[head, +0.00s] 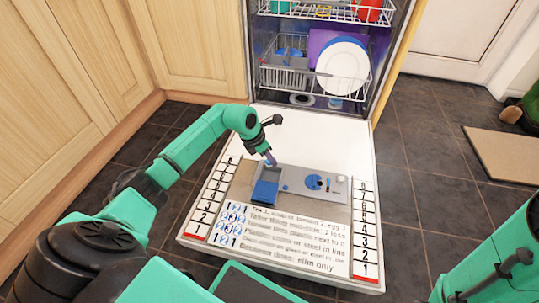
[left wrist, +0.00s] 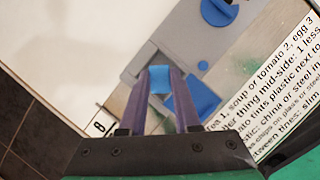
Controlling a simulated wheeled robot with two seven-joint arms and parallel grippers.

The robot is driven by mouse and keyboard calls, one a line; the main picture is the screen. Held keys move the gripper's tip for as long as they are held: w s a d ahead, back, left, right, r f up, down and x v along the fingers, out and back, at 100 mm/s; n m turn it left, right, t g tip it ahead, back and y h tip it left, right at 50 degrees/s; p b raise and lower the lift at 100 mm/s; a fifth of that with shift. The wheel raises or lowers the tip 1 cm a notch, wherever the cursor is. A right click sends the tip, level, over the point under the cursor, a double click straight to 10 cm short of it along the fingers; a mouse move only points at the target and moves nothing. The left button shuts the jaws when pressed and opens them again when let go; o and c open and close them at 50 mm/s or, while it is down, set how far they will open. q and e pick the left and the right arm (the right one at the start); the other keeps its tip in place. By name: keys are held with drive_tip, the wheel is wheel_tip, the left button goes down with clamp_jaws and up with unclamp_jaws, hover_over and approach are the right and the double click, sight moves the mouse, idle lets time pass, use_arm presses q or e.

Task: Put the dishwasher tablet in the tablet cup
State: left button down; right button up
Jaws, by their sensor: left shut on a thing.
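My left gripper (head: 271,162) reaches in from the left in the head view, above the open dishwasher door. In the left wrist view its two purple fingers (left wrist: 159,90) are shut on the light-blue dishwasher tablet (left wrist: 159,80). The fingers hide the tablet in the head view. My right gripper is out of view.
The door (head: 215,251) lies lowered, with printed text and numbered strips. A round blue dial (head: 315,182) is on the panel, right of the cup. Behind it, the lower rack (head: 290,78) holds white plates (head: 343,68). Wooden cabinets (head: 65,75) stand left.

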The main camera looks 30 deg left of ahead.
sight(269, 163)
use_arm(q)
wheel_tip(269, 163, down, 3)
drive_tip(key=shift+f+b, duration=0.1)
drive_tip(key=shift+b, duration=0.7)
drive_tip(key=shift+f+b, duration=1.4)
drive_tip(key=shift+f, duration=0.7)
drive_tip(key=c, duration=0.5)
unclamp_jaws()
drive_tip(key=shift+c, duration=0.2)
drive_tip(key=c, duration=0.4)
drive_tip(key=shift+o, duration=0.2)
drive_tip(key=shift+r, duration=0.1)
